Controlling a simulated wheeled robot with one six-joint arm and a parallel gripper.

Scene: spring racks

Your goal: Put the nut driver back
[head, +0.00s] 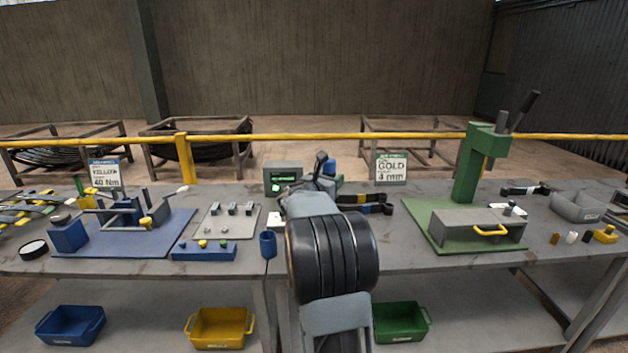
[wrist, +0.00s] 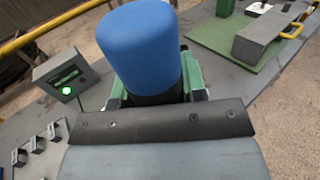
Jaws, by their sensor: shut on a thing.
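The nut driver shows in the wrist view as a thick blue handle (wrist: 143,50) with a black collar below it. My gripper (wrist: 155,97) has its green jaws shut around the black collar, with the blue end pointing up. In the head view the blue handle (head: 329,167) shows just above my arm, over the far middle of the bench. The driver's lower end is hidden by my gripper and arm. A blue cup-like holder (head: 268,244) stands at the bench's front edge, left of my arm. Whether it is empty I cannot tell.
A grey box with a green-lit display (head: 283,176) stands behind the holder. Left are a blue block (head: 204,251), a switch plate (head: 226,221) and a blue fixture mat (head: 170,236). Right is a green press (head: 478,170). Black clamps (head: 374,208) lie right of my arm.

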